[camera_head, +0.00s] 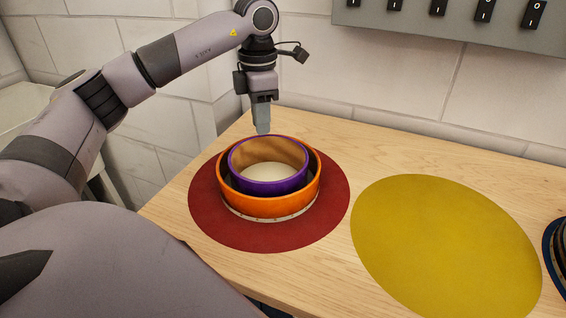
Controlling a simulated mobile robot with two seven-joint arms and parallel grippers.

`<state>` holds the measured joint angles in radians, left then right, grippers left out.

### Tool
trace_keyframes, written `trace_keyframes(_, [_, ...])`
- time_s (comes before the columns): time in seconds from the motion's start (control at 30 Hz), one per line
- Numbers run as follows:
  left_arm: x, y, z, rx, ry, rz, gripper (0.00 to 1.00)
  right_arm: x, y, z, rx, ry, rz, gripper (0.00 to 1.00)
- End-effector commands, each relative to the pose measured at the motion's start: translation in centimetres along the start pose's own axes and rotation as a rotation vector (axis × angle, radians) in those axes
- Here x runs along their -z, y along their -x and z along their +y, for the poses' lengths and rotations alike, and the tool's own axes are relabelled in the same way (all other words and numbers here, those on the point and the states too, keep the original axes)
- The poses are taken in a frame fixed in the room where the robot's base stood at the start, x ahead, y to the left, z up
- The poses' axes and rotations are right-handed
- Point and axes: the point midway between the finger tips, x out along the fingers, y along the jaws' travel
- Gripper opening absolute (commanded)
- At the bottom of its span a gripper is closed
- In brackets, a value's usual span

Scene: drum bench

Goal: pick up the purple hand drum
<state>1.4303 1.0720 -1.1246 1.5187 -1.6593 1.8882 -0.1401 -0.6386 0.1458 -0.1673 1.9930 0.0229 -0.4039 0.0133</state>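The purple hand drum (268,187) is a short ring with a wooden inner wall and a pale skin at its bottom. It sits inside a larger orange drum (268,207), which rests on a round dark red mat (333,217). My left gripper (263,132) points down at the purple drum's far rim, and its tips overlap the rim in the picture. I cannot tell if they touch it. The fingers show edge-on, so their opening is hidden. My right gripper is out of view.
A yellow round mat (440,240) lies bare on the wooden bench (400,150) to the right. A dark blue round object (557,255) is cut off at the right edge. A grey switch panel (420,18) hangs on the tiled wall behind.

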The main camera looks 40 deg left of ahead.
Motion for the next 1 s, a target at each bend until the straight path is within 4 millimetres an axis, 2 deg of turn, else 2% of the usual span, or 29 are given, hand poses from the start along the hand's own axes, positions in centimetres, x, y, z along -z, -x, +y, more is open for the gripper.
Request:
trace_keyframes(0.2, [0.1, -2.2, 0.0, 0.001, -0.001, 0.005, 0.2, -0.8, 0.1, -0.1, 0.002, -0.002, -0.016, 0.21])
trace_keyframes(0.5, [0.3, -6.4, 0.1, 0.002, 0.0, 0.003, 0.2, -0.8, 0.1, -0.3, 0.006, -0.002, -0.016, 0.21])
trace_keyframes(0.8, [0.2, -7.1, 0.1, 0.001, 0.0, 0.0, 0.2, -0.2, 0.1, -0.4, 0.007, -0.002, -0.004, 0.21])
trace_keyframes(0.83, [0.2, -7.1, 0.1, 0.001, 0.0, 0.0, 0.17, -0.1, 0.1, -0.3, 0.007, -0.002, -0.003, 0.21])
trace_keyframes(0.9, [0.2, -7.1, 0.1, 0.001, 0.0, 0.0, 0.0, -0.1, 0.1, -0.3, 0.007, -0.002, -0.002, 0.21])
trace_keyframes(1.0, [0.2, -7.1, 0.1, 0.001, 0.0, 0.0, 0.0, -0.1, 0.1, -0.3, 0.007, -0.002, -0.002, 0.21])
